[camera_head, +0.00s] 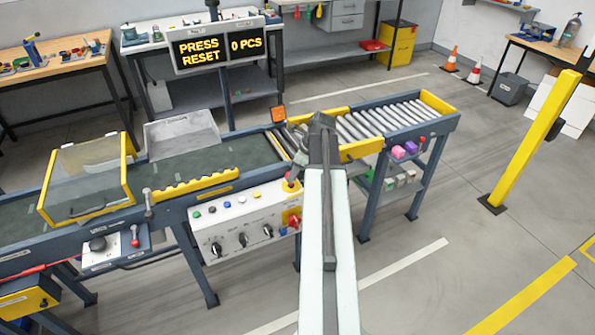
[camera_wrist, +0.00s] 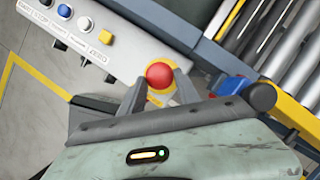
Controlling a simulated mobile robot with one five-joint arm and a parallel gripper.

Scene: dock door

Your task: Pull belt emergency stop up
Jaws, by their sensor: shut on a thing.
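The belt emergency stop (camera_wrist: 159,75) is a red round button on a yellow base at the end of the white control panel (camera_head: 240,218). In the wrist view my gripper (camera_wrist: 160,82) has one grey finger on each side of the red button and is shut on it. In the head view the gripper (camera_head: 293,178) is at the panel's upper right corner, where the yellow base (camera_head: 291,185) shows in part. The arm and fingers hide most of the button there.
The panel carries small coloured buttons, several black knobs and a red switch (camera_head: 294,221). A belt conveyor (camera_head: 180,170) runs behind it, with a clear guard (camera_head: 90,175) at left. Rollers (camera_head: 375,122) lie to the right. A yellow post (camera_head: 530,145) stands at far right; the floor nearby is clear.

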